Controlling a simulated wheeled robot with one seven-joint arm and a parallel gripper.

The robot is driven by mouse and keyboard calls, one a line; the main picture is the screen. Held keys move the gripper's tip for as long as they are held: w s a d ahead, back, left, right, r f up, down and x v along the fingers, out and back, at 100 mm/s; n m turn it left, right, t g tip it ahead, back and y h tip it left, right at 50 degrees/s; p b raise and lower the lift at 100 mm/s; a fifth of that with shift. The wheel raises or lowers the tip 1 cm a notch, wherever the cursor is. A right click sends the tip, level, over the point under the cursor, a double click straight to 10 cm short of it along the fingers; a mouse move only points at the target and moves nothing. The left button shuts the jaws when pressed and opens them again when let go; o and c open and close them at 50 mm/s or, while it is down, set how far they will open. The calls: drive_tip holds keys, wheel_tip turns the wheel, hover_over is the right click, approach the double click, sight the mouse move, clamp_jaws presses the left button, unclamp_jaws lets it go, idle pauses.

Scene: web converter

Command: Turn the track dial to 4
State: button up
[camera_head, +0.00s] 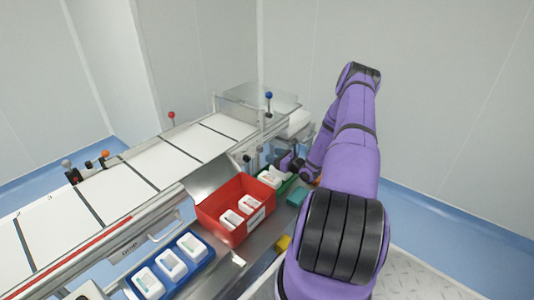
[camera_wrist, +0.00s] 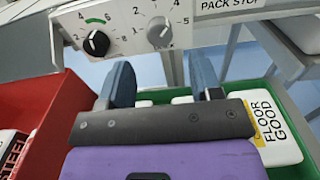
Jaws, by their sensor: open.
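Two dials sit on a pale panel at the top of the wrist view. The left one is a black knob (camera_wrist: 97,43) with a scale showing 2, 4, 6 and 8 and a green arc at the top. The right one is a grey knob (camera_wrist: 158,31) with a scale including 1, 4 and 5.
A red bin (camera_head: 207,216) with white packs stands left of my gripper, and a blue tray (camera_head: 194,266) is nearer. A green tray (camera_wrist: 297,122) with packs lies below my fingers. A conveyor (camera_head: 130,178) runs behind. A "PACK STOP" label marks the panel's right.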

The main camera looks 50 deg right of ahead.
drive_tip(key=shift+s+d, duration=0.2)
drive_tip(key=shift+s, duration=2.3)
drive_tip(key=w+a+r+n+g+y, duration=0.3)
drive_tip(key=a+r+n+g+y, duration=0.2)
drive_tip(key=a+r+n, duration=0.6)
drive_tip(key=w+a+r+n+g+y, duration=0.3)
drive_tip(key=a+r+n+g+y, duration=0.2)
drive_tip(key=a+r, duration=0.7)
drive_tip(key=s+a+r+n+g+h, duration=0.3)
drive_tip(key=s+a+r+n, duration=0.4)
drive_tip(key=r, duration=0.3)
drive_tip(key=s+a+r+n+g+h, duration=0.2)
drive_tip(key=s+a+r+n+g, duration=0.25)
drive_tip(key=s+a+r, duration=0.35)
drive_tip(key=s+a+r+n+t+h, duration=0.2)
drive_tip(key=s+r+n+h, duration=0.1)
drive_tip(key=s, duration=0.4)
drive_tip(key=s+a+r+n+t+h, duration=0.2)
drive_tip(key=s+r+n+t+h, duration=0.1)
drive_tip(key=s, duration=0.4)
drive_tip(key=shift+s+r+n, duration=0.3)
drive_tip(key=shift+r+n, duration=0.55)
drive_tip(key=shift+r, duration=0.1)
